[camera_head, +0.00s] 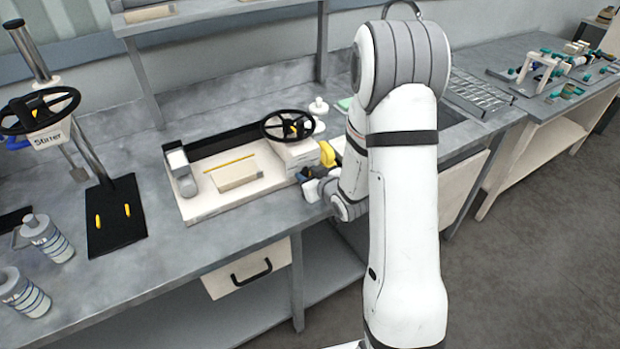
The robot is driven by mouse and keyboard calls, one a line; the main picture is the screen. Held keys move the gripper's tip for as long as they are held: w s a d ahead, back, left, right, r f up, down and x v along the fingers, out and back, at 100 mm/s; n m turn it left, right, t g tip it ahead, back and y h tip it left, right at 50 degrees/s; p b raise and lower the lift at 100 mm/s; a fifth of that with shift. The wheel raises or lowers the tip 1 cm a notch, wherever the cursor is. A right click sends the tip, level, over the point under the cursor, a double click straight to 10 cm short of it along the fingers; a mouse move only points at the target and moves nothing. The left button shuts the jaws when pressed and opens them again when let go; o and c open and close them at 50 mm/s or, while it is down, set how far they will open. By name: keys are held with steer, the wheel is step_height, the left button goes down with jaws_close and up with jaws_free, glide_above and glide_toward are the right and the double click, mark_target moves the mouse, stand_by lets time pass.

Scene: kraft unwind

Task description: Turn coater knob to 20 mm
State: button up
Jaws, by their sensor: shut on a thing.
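The coater (188,206) is a cream base with a black back strip, lying on the grey bench. A block (298,152) at its right end carries a black handwheel (287,126) with a yellow centre. A yellow rounded part (327,154) shows at the block's right side; I cannot tell whether it is the knob. My gripper (306,174) is low at the block's front right corner, beside the yellow part. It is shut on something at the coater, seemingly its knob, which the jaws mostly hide. I cannot read any scale or setting.
A stirrer (48,135) with a black wheel and black base plate stands at the left, near two labelled bottles (46,238). A shelf runs above the bench. My arm hides part of the bench right of the coater. Another table (550,100) stands at the right.

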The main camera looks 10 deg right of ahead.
mark_target(310, 173)
stand_by(0.6)
steer(key=o, duration=1)
steer(key=v, duration=0.6)
steer(key=shift+r+p, duration=0.3)
steer(key=shift+r, duration=0.05)
steer(key=shift+s+d+p, duration=0.2)
steer(key=shift+s+p, duration=0.1)
steer(key=shift+p, duration=0.6)
steer(key=shift+s+r+p, duration=0.1)
steer(key=shift+s+p, duration=0.25)
steer(key=shift+s, duration=0.05)
steer(key=shift+d, duration=0.1)
